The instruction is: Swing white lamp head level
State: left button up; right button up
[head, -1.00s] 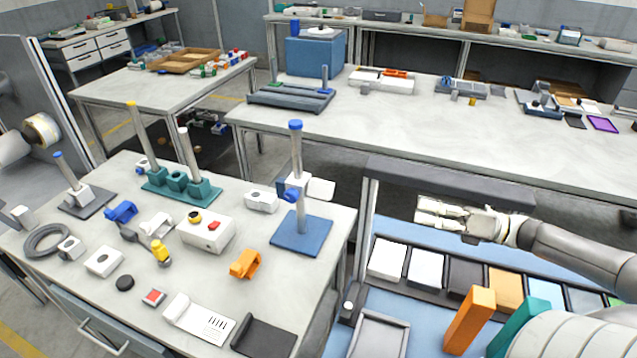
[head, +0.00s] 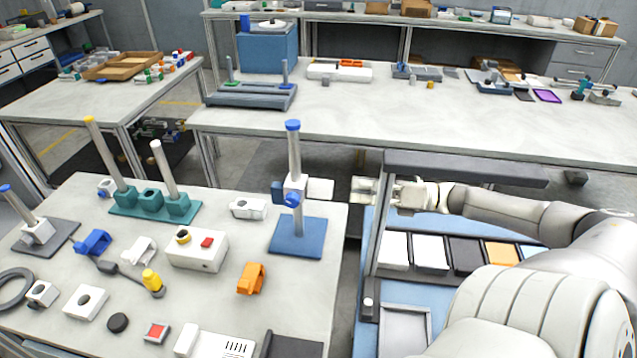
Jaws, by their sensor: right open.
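A stand with a blue base plate (head: 297,237) and a blue-capped upright post (head: 294,152) is near the right edge of the left table. A white block with a blue knob (head: 292,200) is on the post. A white flat piece (head: 321,189), which looks like the lamp head, sticks out to the right of the post. Its exact tilt is hard to tell. My right gripper (head: 367,191) is open and empty, to the right of the white piece, with its fingers pointing left at it across a gap. My left gripper is out of view.
A dark overhead bar (head: 465,168) with a metal upright stands beside my right forearm, over coloured panels. An orange clip (head: 251,279) and a white box with a red button (head: 197,250) lie near the stand. The table edge is just right of it.

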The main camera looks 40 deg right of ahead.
aim_at(323, 185)
jog(key=b+x, duration=0.1)
jog(key=x, duration=0.6)
jog(key=shift+w, duration=0.1)
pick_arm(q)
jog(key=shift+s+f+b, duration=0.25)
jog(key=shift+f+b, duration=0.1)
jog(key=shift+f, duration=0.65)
pick_arm(e)
jog(key=shift+x, duration=1)
jog(key=c, duration=1)
